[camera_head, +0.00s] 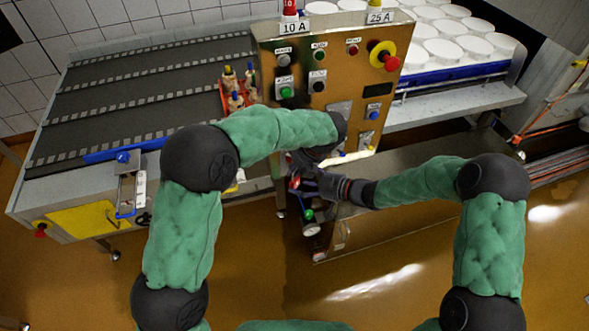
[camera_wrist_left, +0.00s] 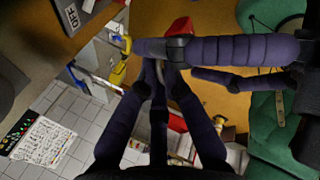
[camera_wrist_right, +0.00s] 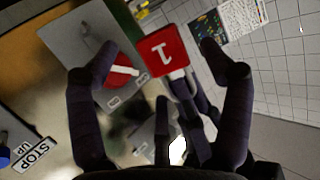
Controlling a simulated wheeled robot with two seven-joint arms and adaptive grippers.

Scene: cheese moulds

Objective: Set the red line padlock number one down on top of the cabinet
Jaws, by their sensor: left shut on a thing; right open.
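The red padlock (camera_wrist_right: 163,50), marked with a white 1, is held up in front of the metal control cabinet (camera_head: 265,55). My left gripper (camera_wrist_left: 160,68) is shut on it, seemingly at its shackle; the red body (camera_wrist_left: 178,28) shows past the fingertips in the left wrist view. My right gripper (camera_wrist_right: 158,45) is open, with its fingers on either side of the red body; I cannot tell whether they touch it. In the head view both hands meet low before the cabinet, and only a small bit of red (camera_head: 295,184) shows.
A conveyor (camera_head: 150,90) lies left of the cabinet, with a red tray (camera_head: 223,102) of small items between. White moulds (camera_head: 445,50) fill the back right. A red emergency button (camera_head: 390,62) juts from the panel. A red-and-white handle (camera_wrist_right: 122,70) is near my right fingers.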

